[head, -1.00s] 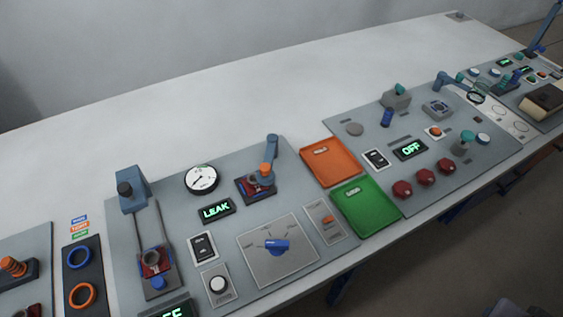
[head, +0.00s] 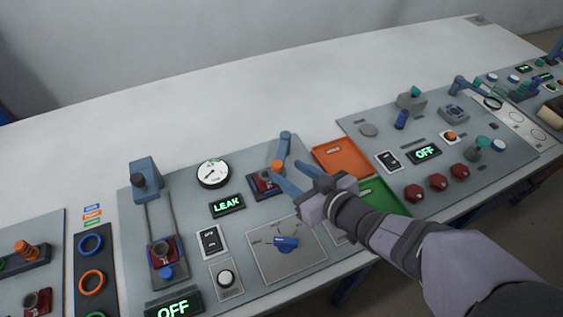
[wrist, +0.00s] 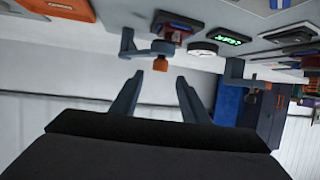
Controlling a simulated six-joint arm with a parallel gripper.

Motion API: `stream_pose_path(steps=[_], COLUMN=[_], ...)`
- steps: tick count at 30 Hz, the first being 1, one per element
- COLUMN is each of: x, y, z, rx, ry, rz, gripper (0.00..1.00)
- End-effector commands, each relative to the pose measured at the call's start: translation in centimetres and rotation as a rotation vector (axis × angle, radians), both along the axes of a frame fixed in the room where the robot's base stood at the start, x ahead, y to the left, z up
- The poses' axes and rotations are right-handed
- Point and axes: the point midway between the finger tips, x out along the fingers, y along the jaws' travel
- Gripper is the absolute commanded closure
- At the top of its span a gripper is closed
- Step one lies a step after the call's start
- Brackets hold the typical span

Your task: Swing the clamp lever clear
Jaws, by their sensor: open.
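The clamp lever, a blue-grey arm (head: 285,146) with an orange knob (head: 277,166), stands at the back of the LEAK panel, over a small dark-blue and red fixture (head: 264,183). My gripper (head: 286,170) is open and empty, its two blue-grey fingers reaching in from the right, close to the knob. In the wrist view, the orange knob (wrist: 160,64) shows just beyond the gap between my fingertips (wrist: 159,77), with the lever's arm (wrist: 128,46) to its left. Contact cannot be told. My gripper partly hides the green tray (head: 388,197).
An orange tray (head: 325,151) lies right beside the lever station. A round gauge (head: 213,174), a LEAK display (head: 227,205) and a blue selector knob (head: 286,244) lie to the left and front. A taller blue post (head: 144,173) stands farther left. The white table behind is clear.

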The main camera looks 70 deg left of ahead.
Motion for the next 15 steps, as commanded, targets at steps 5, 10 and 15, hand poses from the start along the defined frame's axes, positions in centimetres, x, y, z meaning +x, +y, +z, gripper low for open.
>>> stream_pose_path(steps=[5,10,15], x=[-0.1,-0.4,-0.7], y=[0.3,1.6,3.5], z=[-0.1,-0.7,-1.4], rx=[0.001,-0.001,0.0], ry=[0.001,0.001,0.0], rz=[0.002,0.002,0.001], gripper=[0.59,0.59,0.59])
